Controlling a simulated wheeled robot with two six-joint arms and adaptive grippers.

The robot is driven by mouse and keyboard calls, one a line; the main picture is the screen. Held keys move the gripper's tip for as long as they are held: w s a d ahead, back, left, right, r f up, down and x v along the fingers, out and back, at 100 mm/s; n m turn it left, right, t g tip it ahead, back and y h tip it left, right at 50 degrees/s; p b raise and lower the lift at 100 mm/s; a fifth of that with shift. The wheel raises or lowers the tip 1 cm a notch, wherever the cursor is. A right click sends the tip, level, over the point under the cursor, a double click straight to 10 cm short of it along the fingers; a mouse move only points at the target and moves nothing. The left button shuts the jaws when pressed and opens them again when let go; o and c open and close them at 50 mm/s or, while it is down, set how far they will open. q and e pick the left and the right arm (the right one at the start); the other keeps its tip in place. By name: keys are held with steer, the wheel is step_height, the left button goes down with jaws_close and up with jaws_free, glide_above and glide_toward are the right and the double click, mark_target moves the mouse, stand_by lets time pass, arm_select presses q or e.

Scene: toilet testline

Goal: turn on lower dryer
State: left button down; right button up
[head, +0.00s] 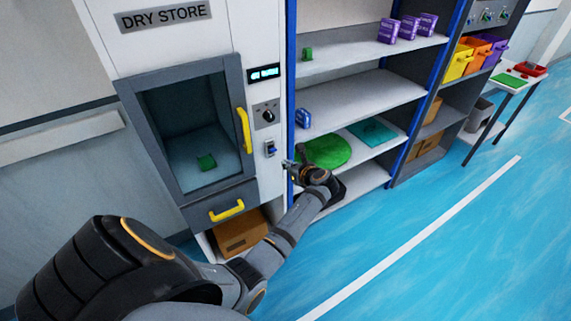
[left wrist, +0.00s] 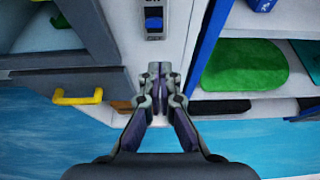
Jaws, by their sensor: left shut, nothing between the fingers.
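The dry store cabinet (head: 200,45) stands at the left in the head view, with a glass door, a yellow handle (head: 244,130), a small display (head: 264,73) and a dial (head: 266,114). A blue rocker switch (head: 270,147) sits on its front below the dial. The switch also shows at the top of the left wrist view (left wrist: 154,22). My left gripper (head: 288,166) is shut and empty, just below and right of the switch in the head view. In the wrist view its fingertips are below the switch, and I cannot tell whether they touch the cabinet. My right gripper is not in view.
A drawer with a yellow handle (head: 227,211) is under the glass door. A blue-edged shelf (head: 345,100) to the right holds a green round mat (head: 325,152) and small boxes. A cardboard box (head: 241,235) sits below the cabinet. Blue floor is open at right.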

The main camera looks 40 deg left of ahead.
arm_select(q)
steer(key=r, duration=0.1)
steer(key=s+d+r, duration=0.1)
steer(key=d+r, duration=0.1)
steer(key=shift+s+d+r, duration=0.2)
steer(key=shift+s+r, duration=0.2)
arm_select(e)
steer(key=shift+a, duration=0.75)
